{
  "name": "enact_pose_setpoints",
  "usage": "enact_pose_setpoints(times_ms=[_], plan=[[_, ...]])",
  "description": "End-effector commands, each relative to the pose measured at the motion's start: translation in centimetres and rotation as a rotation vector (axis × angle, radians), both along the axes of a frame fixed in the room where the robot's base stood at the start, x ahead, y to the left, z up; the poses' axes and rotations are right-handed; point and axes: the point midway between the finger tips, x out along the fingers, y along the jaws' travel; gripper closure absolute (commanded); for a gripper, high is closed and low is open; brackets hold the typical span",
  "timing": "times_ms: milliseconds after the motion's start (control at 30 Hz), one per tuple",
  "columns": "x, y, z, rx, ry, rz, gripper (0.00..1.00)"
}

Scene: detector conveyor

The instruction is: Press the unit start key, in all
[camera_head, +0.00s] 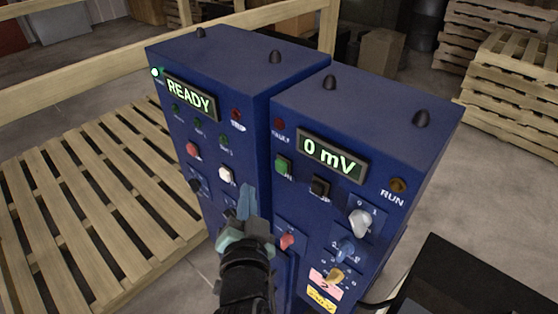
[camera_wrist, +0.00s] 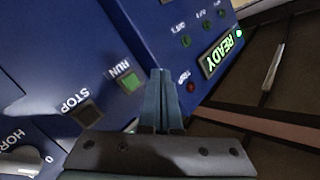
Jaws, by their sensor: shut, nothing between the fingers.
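Two blue cabinets stand side by side. The right cabinet (camera_head: 360,100) has a display reading 0 mV (camera_head: 332,155), a green key (camera_head: 283,166) and a black key (camera_head: 320,187). In the wrist view the green key (camera_wrist: 129,82) is labelled RUN and the black one (camera_wrist: 86,112) STOP. The left cabinet (camera_head: 222,70) has a display reading READY (camera_head: 190,97), a red key (camera_head: 192,150) and a white key (camera_head: 225,174). No label reading "start" can be made out. My gripper (camera_head: 247,192) is shut and empty, in front of the cabinets, its tips below the white key in the head view.
Below the right cabinet's keys are a white knob (camera_head: 360,222), a blue knob (camera_head: 345,250) and a yellow knob (camera_head: 333,277). A red knob (camera_head: 287,241) is close beside my gripper. A wooden pallet (camera_head: 90,200) lies at left; stacked pallets (camera_head: 510,90) stand at back right.

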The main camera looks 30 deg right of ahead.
Motion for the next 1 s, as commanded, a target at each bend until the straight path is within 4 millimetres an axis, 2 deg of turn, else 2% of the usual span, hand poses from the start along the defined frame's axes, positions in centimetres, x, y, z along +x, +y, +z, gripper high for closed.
enact_pose_setpoints(times_ms=[33, 200, 400, 1000], plan=[[0.2, -0.9, 0.5, 0.002, 0.001, -0.004, 1.0], [1.0, -3.0, 0.4, 0.001, 0.0, -0.004, 1.0], [1.7, -4.6, 0.2, 0.001, 0.0, 0.0, 1.0], [1.9, -5.2, 0.0, 0.0, 0.0, 0.0, 1.0]])
